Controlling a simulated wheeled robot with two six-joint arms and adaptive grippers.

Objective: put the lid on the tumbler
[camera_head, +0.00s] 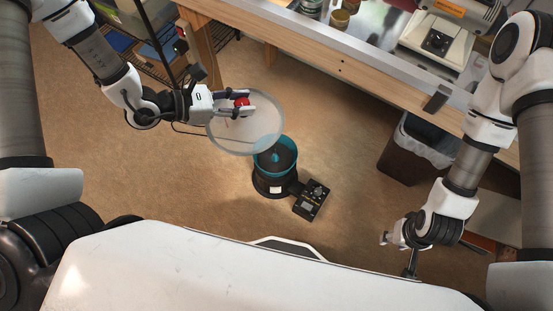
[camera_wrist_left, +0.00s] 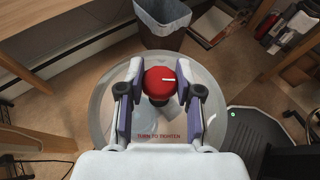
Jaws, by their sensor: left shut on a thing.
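My left gripper (camera_head: 240,103) is shut on the red knob (camera_head: 242,100) of a clear round lid (camera_head: 235,132). The wrist view shows the fingers (camera_wrist_left: 160,92) on both sides of the red knob (camera_wrist_left: 160,80), with the clear lid (camera_wrist_left: 104,105) below. The tumbler (camera_head: 272,182) stands on the floor, a black base with a teal-rimmed bowl and a teal centre piece. In the head view the lid's lower right edge overlaps the bowl's upper left. The height gap between them cannot be told. My right gripper (camera_head: 396,243) is low at the right, apart from both, its fingers unclear.
A small black control box (camera_head: 312,199) sits beside the tumbler at its lower right. A long workbench (camera_head: 300,40) runs across the back. A lined waste bin (camera_head: 415,150) stands right of the tumbler, and shelving (camera_head: 140,45) stands upper left. The floor around the tumbler is otherwise open.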

